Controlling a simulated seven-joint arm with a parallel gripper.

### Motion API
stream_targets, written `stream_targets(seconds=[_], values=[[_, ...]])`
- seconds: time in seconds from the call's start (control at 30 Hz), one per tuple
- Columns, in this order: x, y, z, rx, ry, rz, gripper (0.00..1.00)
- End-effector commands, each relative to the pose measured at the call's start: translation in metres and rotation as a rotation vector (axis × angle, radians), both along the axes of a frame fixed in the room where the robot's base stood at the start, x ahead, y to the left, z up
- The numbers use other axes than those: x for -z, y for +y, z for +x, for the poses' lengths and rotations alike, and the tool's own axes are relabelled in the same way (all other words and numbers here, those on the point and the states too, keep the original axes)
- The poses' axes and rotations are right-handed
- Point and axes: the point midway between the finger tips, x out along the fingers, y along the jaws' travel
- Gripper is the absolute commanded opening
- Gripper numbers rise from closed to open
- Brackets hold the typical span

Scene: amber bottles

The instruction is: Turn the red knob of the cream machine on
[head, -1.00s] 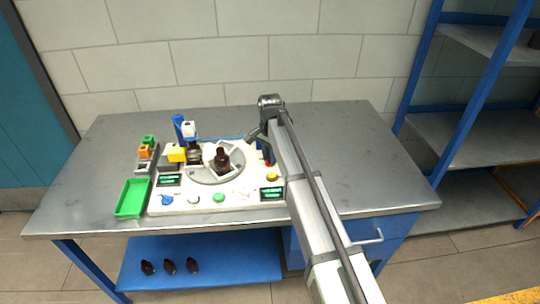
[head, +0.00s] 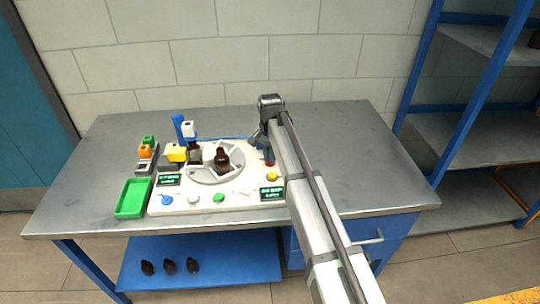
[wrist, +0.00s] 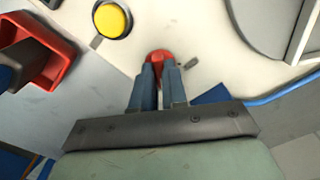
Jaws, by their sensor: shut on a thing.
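The cream machine (head: 235,203) stands on the metal table. Its red knob (wrist: 158,55) shows in the wrist view between the tips of my gripper (wrist: 159,68). The two blue-grey fingers are closed on the knob from both sides, and only its rounded red end shows. In the head view my gripper (head: 268,153) is at the machine's right side, partly hidden behind my arm. A dark amber bottle (head: 222,158) stands on the machine's round turntable (head: 205,179).
A yellow button (head: 272,176) is close to the red knob. A green tray (head: 132,198) lies left of the machine. In the wrist view a red tray-like thing (wrist: 60,42) is at the upper left. The table's right side is clear.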

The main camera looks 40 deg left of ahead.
Motion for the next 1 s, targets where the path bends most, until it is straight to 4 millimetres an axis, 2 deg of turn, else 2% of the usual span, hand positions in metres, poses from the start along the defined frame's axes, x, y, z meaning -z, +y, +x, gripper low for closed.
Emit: stream_targets(seconds=[1.0], values=[[-0.0007, 0.0003, 0.0006, -0.959, -0.001, 0.0, 0.0]])
